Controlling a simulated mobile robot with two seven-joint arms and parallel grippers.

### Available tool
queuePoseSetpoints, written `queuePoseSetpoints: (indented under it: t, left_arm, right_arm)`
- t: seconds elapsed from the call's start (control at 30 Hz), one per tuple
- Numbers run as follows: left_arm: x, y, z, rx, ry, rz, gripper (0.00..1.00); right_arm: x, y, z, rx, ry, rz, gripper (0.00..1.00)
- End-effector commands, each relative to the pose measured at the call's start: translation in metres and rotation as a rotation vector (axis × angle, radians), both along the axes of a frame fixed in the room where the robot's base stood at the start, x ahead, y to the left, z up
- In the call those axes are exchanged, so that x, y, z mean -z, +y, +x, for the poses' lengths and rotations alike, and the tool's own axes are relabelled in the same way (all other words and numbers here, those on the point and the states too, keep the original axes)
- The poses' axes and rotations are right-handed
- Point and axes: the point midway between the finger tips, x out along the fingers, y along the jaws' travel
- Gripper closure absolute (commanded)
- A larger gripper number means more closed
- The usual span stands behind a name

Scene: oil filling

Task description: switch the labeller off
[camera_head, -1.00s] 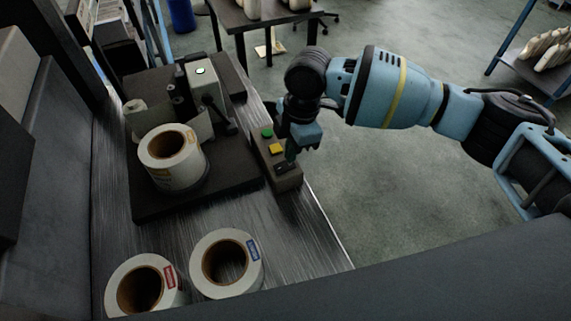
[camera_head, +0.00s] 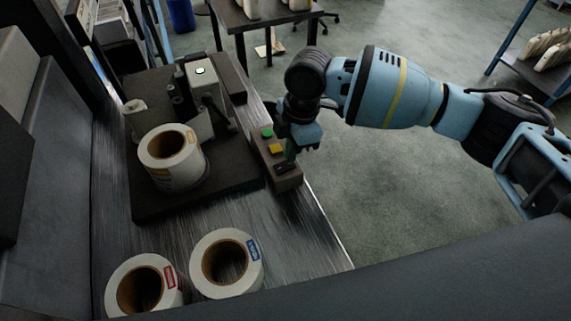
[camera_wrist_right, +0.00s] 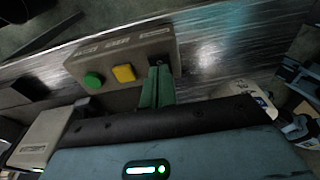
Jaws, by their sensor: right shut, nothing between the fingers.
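The labeller (camera_head: 203,85) stands on a dark base plate, with a small green light lit on its top. Its control box (camera_head: 269,162) sits along the table's right edge and carries a green button (camera_head: 267,132), a yellow button (camera_head: 277,148) and a black switch (camera_head: 283,168) at the near end. My right gripper (camera_head: 291,152) is shut and empty, just above and right of the box near the yellow button and switch. In the right wrist view its fingertips (camera_wrist_right: 159,72) overlap the switch end of the box (camera_wrist_right: 140,48); contact cannot be told. My left gripper is not in view.
A label roll (camera_head: 170,160) sits on the labeller's base. Two more rolls, one with a red tag (camera_head: 170,277) and one with a blue tag (camera_head: 253,250), stand on the metal table (camera_head: 300,245) in front. Open floor lies right of the table.

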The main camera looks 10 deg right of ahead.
Motion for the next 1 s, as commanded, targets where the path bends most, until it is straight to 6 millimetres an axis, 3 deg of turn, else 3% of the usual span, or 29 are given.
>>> queuePoseSetpoints:
  t: [1.0]
  left_arm:
    - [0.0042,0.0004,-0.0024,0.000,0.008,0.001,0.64]
  right_arm:
    - [0.0086,0.0001,0.0001,0.000,0.000,0.000,1.00]
